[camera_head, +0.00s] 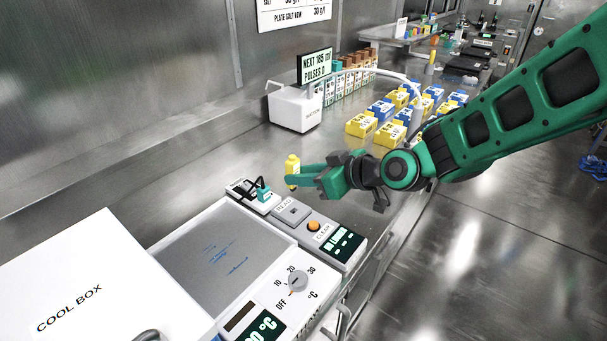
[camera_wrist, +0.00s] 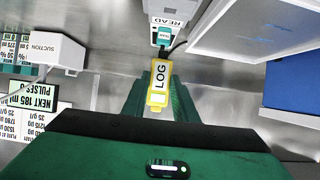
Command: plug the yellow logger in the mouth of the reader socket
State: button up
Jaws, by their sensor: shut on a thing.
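The yellow logger (camera_head: 292,165) is upright in the fingertips of my gripper (camera_head: 300,176), which is shut on it. In the wrist view the logger (camera_wrist: 160,84), marked LOG, lies between the green fingers of my gripper (camera_wrist: 158,98). The reader (camera_head: 293,213), a grey unit marked READ, is below the logger in the head view, and the two look apart. The reader's label also shows at the top of the wrist view (camera_wrist: 172,14). I cannot clearly see into the socket's mouth.
A teal plug (camera_head: 262,188) with a black cable stands beside the reader. An orange CLEAR button (camera_head: 313,226) and a display (camera_head: 342,243) are on its other side. A cool box (camera_head: 75,295) and a grey-topped heater unit (camera_head: 222,250) stand in front. The bench behind is clear up to the suction box (camera_head: 295,110).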

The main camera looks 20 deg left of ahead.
jog(key=shift+f, duration=2.9)
jog(key=shift+s, duration=0.15)
jog(key=shift+f, duration=1.15)
jog(key=shift+r, duration=0.2)
jog(key=shift+r, duration=0.7)
jog(key=shift+f, duration=0.85)
dwell(1.3)
jog(key=o, duration=1.1)
jog(key=shift+o, duration=0.2)
